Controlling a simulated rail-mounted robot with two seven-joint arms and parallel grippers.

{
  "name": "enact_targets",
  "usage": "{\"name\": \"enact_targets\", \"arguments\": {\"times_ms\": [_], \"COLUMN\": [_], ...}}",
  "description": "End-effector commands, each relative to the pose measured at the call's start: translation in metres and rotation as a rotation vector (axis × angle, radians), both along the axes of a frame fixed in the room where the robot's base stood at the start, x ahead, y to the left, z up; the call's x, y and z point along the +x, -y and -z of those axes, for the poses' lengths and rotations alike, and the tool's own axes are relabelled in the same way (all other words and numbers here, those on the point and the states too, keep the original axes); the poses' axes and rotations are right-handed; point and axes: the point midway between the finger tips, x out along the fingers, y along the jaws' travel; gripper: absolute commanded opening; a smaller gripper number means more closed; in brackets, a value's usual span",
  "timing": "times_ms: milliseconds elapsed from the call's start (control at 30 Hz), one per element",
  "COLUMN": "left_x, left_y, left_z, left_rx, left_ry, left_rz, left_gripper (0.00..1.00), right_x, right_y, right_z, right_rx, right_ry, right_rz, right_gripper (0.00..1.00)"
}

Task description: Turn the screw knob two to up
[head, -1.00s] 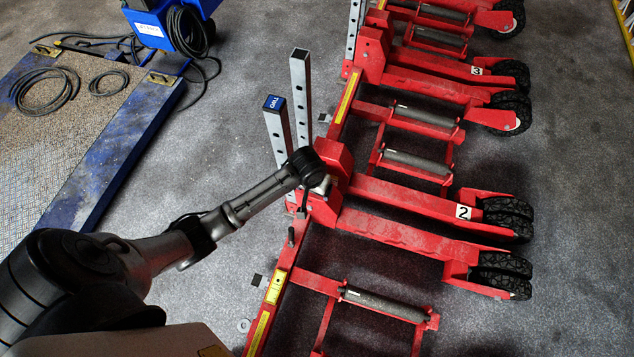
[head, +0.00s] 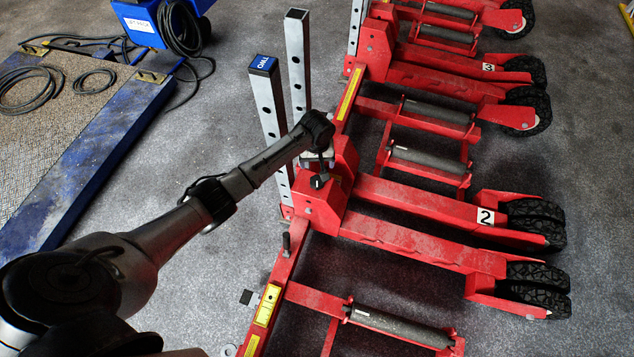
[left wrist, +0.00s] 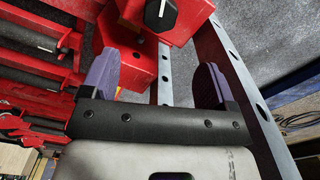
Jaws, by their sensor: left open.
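The screw knob two (head: 319,181) is a small black knob with a white mark, on the red jack block (head: 322,205) beside the leg labelled 2. In the left wrist view the knob (left wrist: 160,14) shows at the top, with its white line roughly upright in the picture. My left gripper (head: 318,160) is above the block, close to the knob, and partly hidden by its own wrist. In the left wrist view its two purple-grey fingers (left wrist: 157,82) are wide apart, with nothing held. The knob lies beyond the fingertips, apart from them. My right gripper is not in view.
A grey perforated post labelled TWO (head: 268,110) and a second post (head: 298,65) rise beside the block. Red legs with rollers (head: 400,325) and black wheels (head: 540,285) extend right. A blue-edged platform (head: 95,150) lies left, with bare floor between.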

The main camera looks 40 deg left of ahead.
Motion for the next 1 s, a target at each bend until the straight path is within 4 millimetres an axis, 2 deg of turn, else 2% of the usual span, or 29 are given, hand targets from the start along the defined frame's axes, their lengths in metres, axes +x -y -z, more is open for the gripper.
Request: {"name": "enact_targets", "arguments": {"times_ms": [33,200,500,700,1000], "left_x": [-0.001,-0.001,-0.001,-0.001,-0.001], "left_y": [0.0,0.0,0.0,0.0,0.001], "left_z": [0.015,0.049,0.096,0.112,0.117], "left_rx": [-0.001,0.0,0.001,0.0,0.0], "left_ry": [-0.002,-0.001,-0.001,0.0,0.0], "left_rz": [0.001,0.001,0.002,0.002,0.003], "left_gripper": [0.81,0.81,0.81,0.81,0.81], "right_x": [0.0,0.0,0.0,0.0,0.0], "right_y": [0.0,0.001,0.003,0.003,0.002], "right_z": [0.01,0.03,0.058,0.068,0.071], "right_rx": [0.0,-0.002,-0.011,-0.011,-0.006], "right_ry": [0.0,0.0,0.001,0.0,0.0], "right_rz": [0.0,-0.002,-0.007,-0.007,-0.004], "right_gripper": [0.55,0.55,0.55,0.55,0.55]}}
